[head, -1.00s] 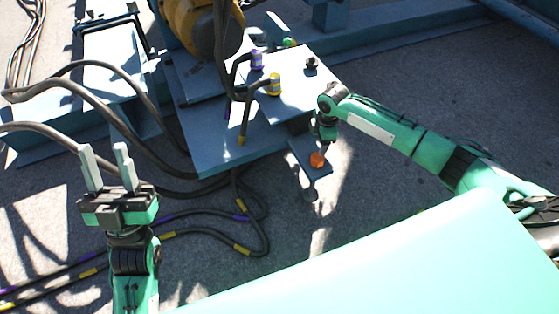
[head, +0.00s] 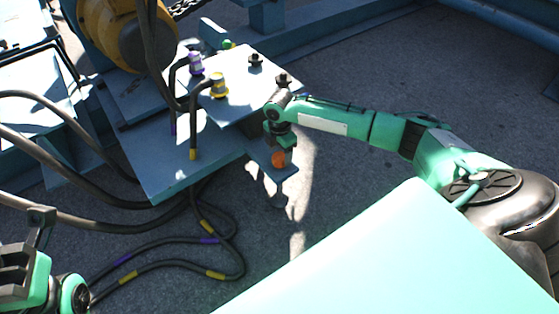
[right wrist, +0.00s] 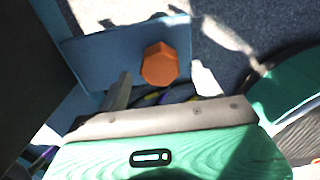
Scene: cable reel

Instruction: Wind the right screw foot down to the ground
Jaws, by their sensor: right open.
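The right screw foot has an orange hex head (head: 278,159) on a small blue bracket (head: 290,172) that juts from the blue frame. Its round grey foot (head: 276,200) hangs below the bracket, and I cannot tell whether it touches the ground. My right gripper (head: 279,146) is just above and behind the orange head. In the right wrist view the orange hex head (right wrist: 160,64) lies just beyond my open, empty jaws, apart from them as far as I can see. My left gripper (head: 36,235) is partly cut off at the lower left edge; its jaw opening is unclear.
A yellow reel hub (head: 110,30) stands at the upper left. Black cables (head: 150,243) lie on the ground at left. Ground right of the bracket is clear.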

